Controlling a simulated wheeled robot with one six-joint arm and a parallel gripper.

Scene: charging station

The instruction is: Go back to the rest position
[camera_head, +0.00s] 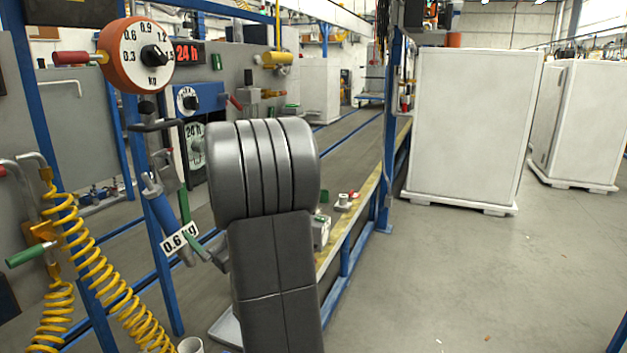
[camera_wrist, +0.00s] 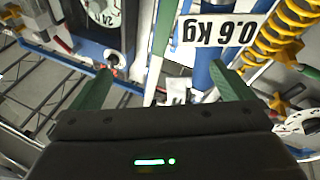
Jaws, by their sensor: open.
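My gripper (camera_wrist: 160,68) is open in the wrist view, with its two green fingers spread wide. A blue and grey charging tool (camera_head: 165,215) with a white "0.6 kg" label (camera_head: 181,239) hangs upright below the round orange dial (camera_head: 148,55) in the head view. In the wrist view the label (camera_wrist: 217,31) appears upside down, beyond the fingers, and the blue tool body (camera_wrist: 203,62) lies between them in the picture. Whether the fingers touch it cannot be told. In the head view my dark arm hides most of my gripper; green finger parts show beside the tool.
Yellow coiled hoses (camera_head: 95,270) hang at the left. A grey panel with a blue gauge box (camera_head: 197,98) stands behind the tool. A conveyor line (camera_head: 350,140) runs back past my arm.

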